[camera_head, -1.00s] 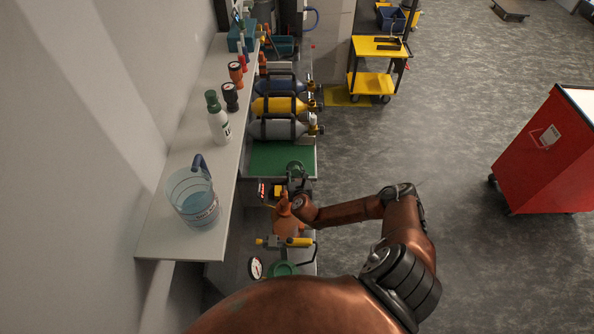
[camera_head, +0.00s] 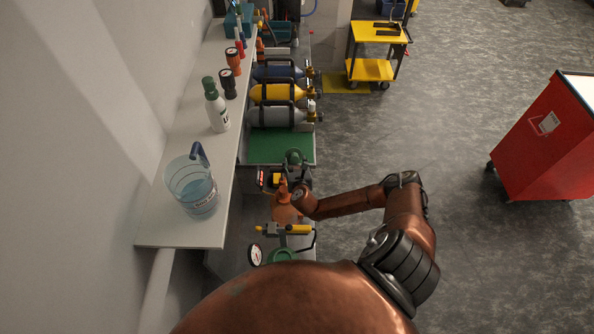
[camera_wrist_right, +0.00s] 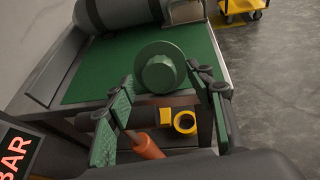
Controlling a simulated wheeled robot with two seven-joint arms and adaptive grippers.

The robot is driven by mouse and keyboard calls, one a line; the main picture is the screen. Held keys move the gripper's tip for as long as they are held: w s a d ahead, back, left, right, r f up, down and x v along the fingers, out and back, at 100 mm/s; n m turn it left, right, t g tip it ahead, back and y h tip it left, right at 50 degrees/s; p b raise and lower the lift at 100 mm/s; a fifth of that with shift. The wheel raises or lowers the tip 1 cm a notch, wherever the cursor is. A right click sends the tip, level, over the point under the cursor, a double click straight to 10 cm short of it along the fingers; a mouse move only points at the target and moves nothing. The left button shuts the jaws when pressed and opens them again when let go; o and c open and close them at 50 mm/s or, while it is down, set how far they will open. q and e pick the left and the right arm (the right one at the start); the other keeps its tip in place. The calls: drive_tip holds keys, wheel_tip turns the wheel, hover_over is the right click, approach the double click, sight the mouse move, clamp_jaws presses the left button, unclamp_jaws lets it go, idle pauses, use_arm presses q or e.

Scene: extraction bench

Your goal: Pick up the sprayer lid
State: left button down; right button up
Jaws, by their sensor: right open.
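A round green lid with a wide flange and a raised cap, which I take for the sprayer lid, shows in the right wrist view (camera_wrist_right: 160,70) and small in the head view (camera_head: 294,157). It is at the near edge of the green mat. My right gripper (camera_wrist_right: 164,84) is open, its green-padded fingers to the left and right of the lid in the wrist picture. Whether either finger touches it I cannot tell. In the head view the right gripper (camera_head: 293,178) is small, just on the near side of the lid. My left gripper is not in view.
Beyond the green mat (camera_head: 270,148) lie grey, yellow and blue cylinders. A shelf with a clear jug (camera_head: 193,188) runs along the left.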

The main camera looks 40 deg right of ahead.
drive_tip(key=v, duration=0.9)
drive_tip(key=shift+s, duration=0.4)
drive_tip(key=shift+a+r, duration=0.1)
drive_tip(key=shift+a, duration=0.05)
drive_tip(key=g+y+b, duration=0.2)
drive_tip(key=g+y, duration=0.1)
drive_tip(key=g, duration=0.1)
approach(296, 162)
drive_tip(key=shift+w+d+f, duration=0.2)
drive_tip(key=shift+w+f, duration=0.25)
drive_tip(key=shift+w, duration=0.25)
drive_tip(key=shift+w+d+f, duration=0.25)
drive_tip(key=shift+w+f, duration=0.15)
drive_tip(key=shift+w, duration=0.3)
drive_tip(key=shift+b+x, duration=0.3)
drive_tip(key=shift+x, duration=3.55)
drive_tip(key=shift+d, duration=0.15)
